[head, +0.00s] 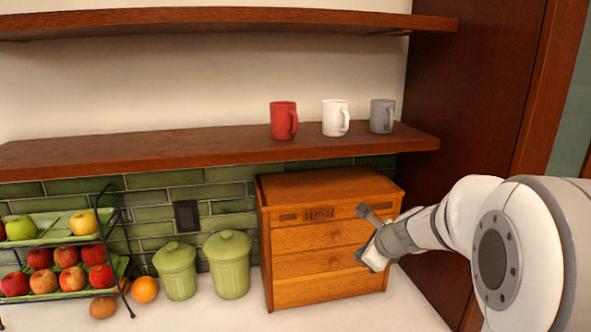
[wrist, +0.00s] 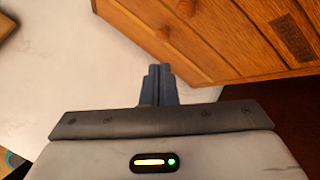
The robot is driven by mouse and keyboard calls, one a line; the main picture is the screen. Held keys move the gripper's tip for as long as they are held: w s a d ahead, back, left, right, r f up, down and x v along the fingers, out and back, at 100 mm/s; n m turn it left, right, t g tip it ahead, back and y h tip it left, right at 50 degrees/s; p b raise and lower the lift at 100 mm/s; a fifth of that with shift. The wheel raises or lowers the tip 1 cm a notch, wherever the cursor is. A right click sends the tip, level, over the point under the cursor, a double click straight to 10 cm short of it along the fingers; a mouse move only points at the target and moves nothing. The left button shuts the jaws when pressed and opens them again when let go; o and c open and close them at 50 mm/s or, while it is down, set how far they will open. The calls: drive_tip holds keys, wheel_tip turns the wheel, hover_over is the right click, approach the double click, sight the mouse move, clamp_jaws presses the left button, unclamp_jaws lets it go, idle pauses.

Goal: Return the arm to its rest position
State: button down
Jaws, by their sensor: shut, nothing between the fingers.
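My arm comes in from the right in the head view. My gripper (head: 363,253) is in front of the wooden drawer chest (head: 317,262), overlapping the right part of its front in the picture. I cannot tell the gap between them. In the wrist view, the two blue-grey fingers of my gripper (wrist: 158,70) are together with nothing between them. The chest (wrist: 225,40) shows beyond them at the upper right, with its drawers shut.
The red mug (head: 284,120), white mug (head: 335,117) and grey mug (head: 382,115) stand on the lower shelf (head: 190,145). Two green canisters (head: 228,264) and a fruit rack (head: 112,225) stand left of the chest. The pale counter (head: 345,315) is bare in front of the chest.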

drive_tip(key=s+a+f+n+g+h+b, duration=0.1)
drive_tip(key=s+f+n+g+b, duration=0.1)
drive_tip(key=s+n, duration=1)
drive_tip(key=s+a+f+n+g+h+b, duration=0.1)
drive_tip(key=s+f+n+g+h+b, duration=0.1)
drive_tip(key=s+n, duration=1)
drive_tip(key=s+f+b, duration=0.1)
drive_tip(key=s+f, duration=0.1)
drive_tip(key=s, duration=0.2)
drive_tip(key=shift+a+n+g+b, duration=0.3)
drive_tip(key=shift+g, duration=0.1)
